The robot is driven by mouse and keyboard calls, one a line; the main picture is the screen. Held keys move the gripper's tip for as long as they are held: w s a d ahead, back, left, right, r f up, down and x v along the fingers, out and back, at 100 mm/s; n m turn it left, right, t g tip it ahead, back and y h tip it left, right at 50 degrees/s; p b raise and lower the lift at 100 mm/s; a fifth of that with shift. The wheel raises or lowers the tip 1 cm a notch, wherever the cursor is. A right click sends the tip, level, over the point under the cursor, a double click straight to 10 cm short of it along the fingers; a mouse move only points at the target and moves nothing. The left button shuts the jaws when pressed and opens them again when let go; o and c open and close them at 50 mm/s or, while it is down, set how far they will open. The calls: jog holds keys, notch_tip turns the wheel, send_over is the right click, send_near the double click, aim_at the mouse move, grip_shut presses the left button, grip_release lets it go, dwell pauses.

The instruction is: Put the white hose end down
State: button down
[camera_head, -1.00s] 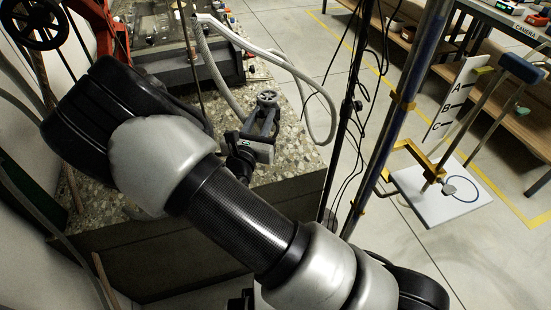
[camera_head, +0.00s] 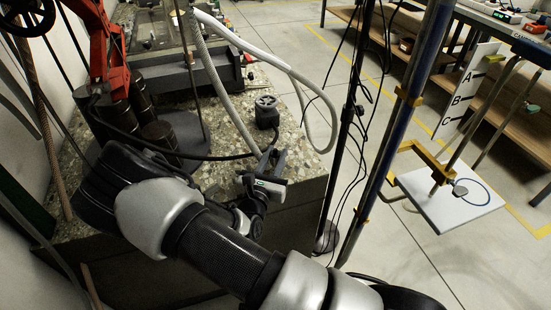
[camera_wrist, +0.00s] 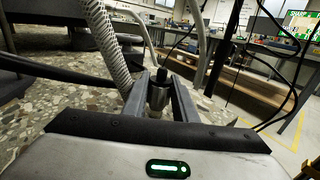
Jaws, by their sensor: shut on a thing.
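My gripper (camera_head: 270,160) is low over the near right part of the speckled stone top, its fingers pointing away from me. In the wrist view its two fingers (camera_wrist: 159,90) are closed on a short grey metal fitting with a dark upper part (camera_wrist: 158,94), which I take for the white hose end. The pale ribbed hose (camera_head: 217,82) comes down to the left of the fingers, and it also shows in the wrist view (camera_wrist: 108,45). How it joins the fitting is hidden. A smooth white hose (camera_head: 290,68) loops down past the top's right edge.
A dark block with a small handwheel (camera_head: 266,112) stands just beyond my fingers. A black hose (camera_head: 180,153) crosses from the left. Dark cylinders (camera_head: 118,115) and a red frame (camera_head: 103,45) stand at left. Upright poles (camera_head: 405,110) with loose cables rise at right. Bare stone (camera_head: 285,115) lies right of the block.

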jog(key=shift+f, duration=0.3)
jog(key=c, duration=1.4)
grip_release()
jog(key=shift+c, duration=0.2)
jog(key=shift+r, duration=0.1)
